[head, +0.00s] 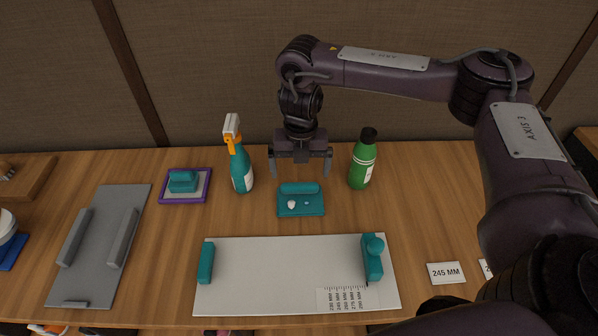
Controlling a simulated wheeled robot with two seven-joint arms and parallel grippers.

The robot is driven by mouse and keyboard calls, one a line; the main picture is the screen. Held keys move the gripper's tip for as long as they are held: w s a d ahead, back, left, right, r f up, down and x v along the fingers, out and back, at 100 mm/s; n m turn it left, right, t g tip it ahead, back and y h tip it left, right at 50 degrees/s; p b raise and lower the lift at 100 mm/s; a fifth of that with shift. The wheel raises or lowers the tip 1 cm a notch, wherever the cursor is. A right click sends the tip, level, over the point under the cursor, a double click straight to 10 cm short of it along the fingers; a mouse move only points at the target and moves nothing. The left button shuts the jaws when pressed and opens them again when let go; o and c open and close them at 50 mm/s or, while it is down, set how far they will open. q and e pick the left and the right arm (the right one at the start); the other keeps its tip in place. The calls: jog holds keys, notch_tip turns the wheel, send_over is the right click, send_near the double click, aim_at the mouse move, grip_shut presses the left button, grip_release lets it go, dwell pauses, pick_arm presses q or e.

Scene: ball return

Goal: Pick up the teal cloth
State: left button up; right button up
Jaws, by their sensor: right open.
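A teal, block-like folded piece that looks like the cloth (183,181) lies on a small purple-rimmed tray (163,197) at the left, behind the grey plate. A second teal item, a flat piece (313,210) with a raised roll along its back edge, lies near the middle; I cannot tell whether it is cloth. A small white object lies on it. My right gripper (300,166) points down with its fingers apart and nothing between them, just behind and above the flat teal piece. My left gripper is not in view.
A teal spray bottle (241,171) stands left of my right gripper, and a green bottle (362,165) stands right of it. A pale board (290,265) with teal blocks and a scale lies in front. A grey plate (98,245) with bars lies left. Cards (445,273) lie right.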

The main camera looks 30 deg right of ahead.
aim_at(300, 187)
jog(key=shift+d+r, duration=0.1)
jog(key=shift+d, duration=0.1)
jog(key=shift+a+f, duration=0.1)
jog(key=shift+f, duration=0.1)
notch_tip(300, 187, down, 3)
jog(key=shift+s+a+r+b, duration=0.1)
jog(key=shift+s+r+b, duration=0.05)
jog(key=shift+b, duration=0.45)
jog(key=f, duration=0.2)
jog(key=f+b, duration=0.1)
jog(key=f, duration=0.1)
jog(key=shift+w, duration=0.35)
jog(key=c, duration=0.7)
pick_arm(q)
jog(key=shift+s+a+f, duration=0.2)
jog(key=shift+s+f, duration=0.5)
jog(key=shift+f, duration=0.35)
